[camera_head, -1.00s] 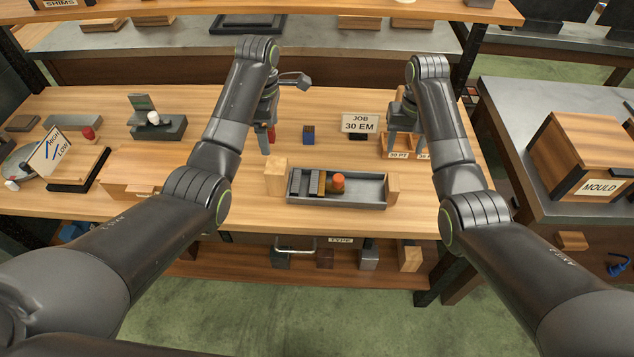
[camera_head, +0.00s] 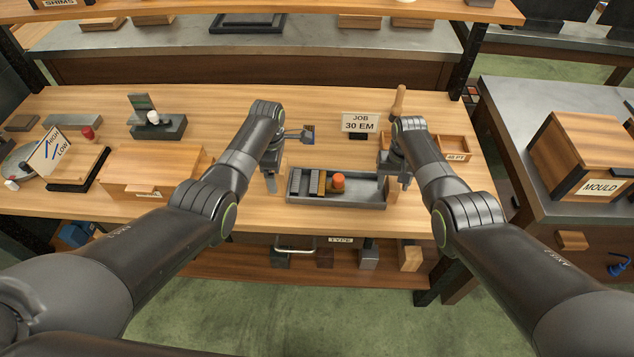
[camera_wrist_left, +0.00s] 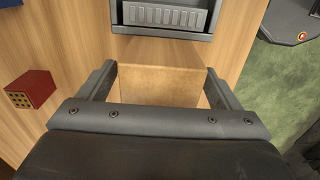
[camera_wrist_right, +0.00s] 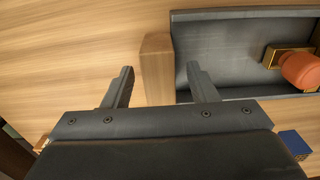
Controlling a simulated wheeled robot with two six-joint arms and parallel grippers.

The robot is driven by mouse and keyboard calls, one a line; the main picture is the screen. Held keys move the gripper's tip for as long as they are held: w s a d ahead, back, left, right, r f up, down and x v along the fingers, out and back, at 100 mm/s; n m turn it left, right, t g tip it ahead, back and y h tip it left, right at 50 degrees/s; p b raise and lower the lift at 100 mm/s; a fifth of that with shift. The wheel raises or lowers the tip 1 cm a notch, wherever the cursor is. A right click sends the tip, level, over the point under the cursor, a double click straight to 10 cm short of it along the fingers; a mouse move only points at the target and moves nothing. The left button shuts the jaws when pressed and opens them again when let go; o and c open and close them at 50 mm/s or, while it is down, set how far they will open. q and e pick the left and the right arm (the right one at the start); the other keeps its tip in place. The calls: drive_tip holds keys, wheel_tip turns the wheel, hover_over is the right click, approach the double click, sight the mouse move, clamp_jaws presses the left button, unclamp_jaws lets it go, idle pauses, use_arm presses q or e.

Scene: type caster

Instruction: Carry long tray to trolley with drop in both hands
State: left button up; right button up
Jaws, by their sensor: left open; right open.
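The long tray (camera_head: 340,203) is dark grey metal and lies on the wooden bench, with a pale wooden block at each end. It holds dark bars, a brass piece and an orange-red knob (camera_head: 338,179). My left gripper (camera_head: 270,188) is open at the tray's left end; in the left wrist view the wooden end block (camera_wrist_left: 160,85) lies between its fingers. My right gripper (camera_head: 395,180) is open at the right end; in the right wrist view the other end block (camera_wrist_right: 157,68) lies between its fingers. I cannot tell whether the fingers touch. I cannot identify the trolley with certainty.
A JOB 30 EM sign (camera_head: 360,123) stands behind the tray. A wooden case (camera_head: 455,148) and an upright wooden handle (camera_head: 398,101) are near my right arm. A wooden box (camera_head: 150,168) is at left. A grey-topped stand with a MOULD box (camera_head: 585,150) is at right.

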use_arm(q)
drive_tip(key=shift+f, duration=0.7)
use_arm(e)
drive_tip(key=shift+f, duration=0.7)
use_arm(q)
drive_tip(key=c, duration=1.1)
use_arm(e)
drive_tip(key=c, duration=1.1)
use_arm(q)
drive_tip(key=c, duration=0.4)
use_arm(e)
clamp_jaws()
use_arm(q)
drive_tip(key=shift+w+r, duration=0.15)
use_arm(e)
drive_tip(key=shift+w+r, duration=0.15)
drive_tip(key=shift+r, duration=0.05)
